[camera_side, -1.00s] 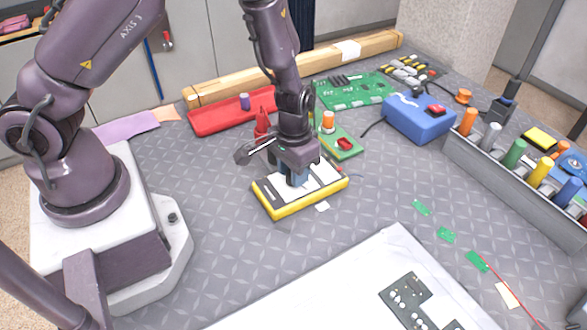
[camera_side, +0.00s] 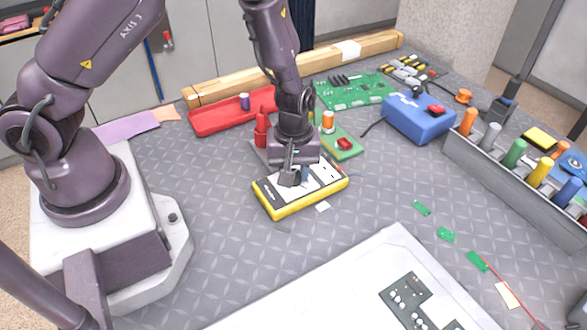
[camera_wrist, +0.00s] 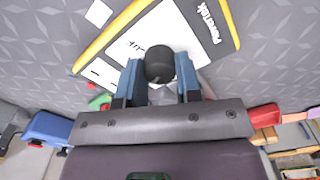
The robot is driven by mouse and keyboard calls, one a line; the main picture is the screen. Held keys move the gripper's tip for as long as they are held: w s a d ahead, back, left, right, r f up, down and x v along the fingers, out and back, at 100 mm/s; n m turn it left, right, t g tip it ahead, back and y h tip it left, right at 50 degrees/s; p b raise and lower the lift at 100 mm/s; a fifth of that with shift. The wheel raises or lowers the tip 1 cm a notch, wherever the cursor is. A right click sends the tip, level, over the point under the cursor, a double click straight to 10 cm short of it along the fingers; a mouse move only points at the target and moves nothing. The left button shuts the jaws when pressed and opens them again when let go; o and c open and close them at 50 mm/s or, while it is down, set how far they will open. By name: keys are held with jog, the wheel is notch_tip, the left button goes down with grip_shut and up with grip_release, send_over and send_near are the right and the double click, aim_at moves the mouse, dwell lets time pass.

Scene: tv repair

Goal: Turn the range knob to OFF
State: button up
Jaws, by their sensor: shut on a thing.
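The multimeter (camera_side: 272,203), a yellow-edged case with a white face, lies flat on the grey mat. It also shows in the wrist view (camera_wrist: 190,28), with its face upward. The range knob (camera_wrist: 159,63) is a round black knob between the blue fingers of my gripper (camera_wrist: 160,78). My gripper also shows in the side view (camera_side: 290,178), pointing down onto the meter's face. It is shut on the knob. The OFF mark and the knob's pointer cannot be made out, and the gripper hides the knob in the side view.
A red tray (camera_side: 215,117) and a green circuit board (camera_side: 350,92) lie behind the meter. A blue box (camera_side: 420,118) stands at the right, near a grey rack (camera_side: 500,180) of coloured cylinders. A large white panel (camera_side: 340,290) lies in front. The mat left of the meter is clear.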

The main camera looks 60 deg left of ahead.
jog(key=n, duration=0.5)
jog(key=shift+n, duration=2.4)
jog(key=o, duration=0.9)
jog(key=shift+o, duration=0.2)
notch_tip(320, 180, up, 13)
